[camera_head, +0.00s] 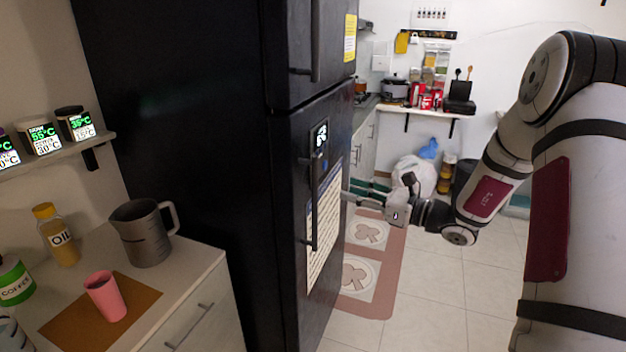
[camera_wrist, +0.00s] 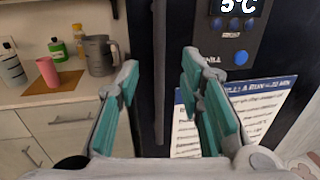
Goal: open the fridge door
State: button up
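The black fridge (camera_head: 200,130) stands in the middle of the head view, with an upper and a lower door. The lower door (camera_head: 292,240) is shut and has a long dark vertical handle (camera_head: 313,205). My gripper (camera_head: 350,190) is at the right of this door, pointing toward the handle at about its mid-height. In the wrist view the gripper (camera_wrist: 158,75) is open and empty, with teal pads on its fingers. The handle (camera_wrist: 159,75) shows as a vertical bar between the two fingers. I cannot tell whether the fingertips reach around it.
A display panel (camera_head: 320,138) and a white sheet (camera_head: 326,225) are on the lower door. Left of the fridge, a counter (camera_head: 200,262) holds a jug (camera_head: 142,235), a pink cup (camera_head: 105,297) and bottles. Tiled floor (camera_head: 440,290) right of the fridge is clear, with a mat (camera_head: 383,290) beside it.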

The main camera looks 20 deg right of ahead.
jog(key=x, duration=1.1)
jog(key=shift+w+a+p, duration=0.15)
jog(key=shift+a+p, duration=0.05)
jog(key=shift+p, duration=0.15)
grip_shut()
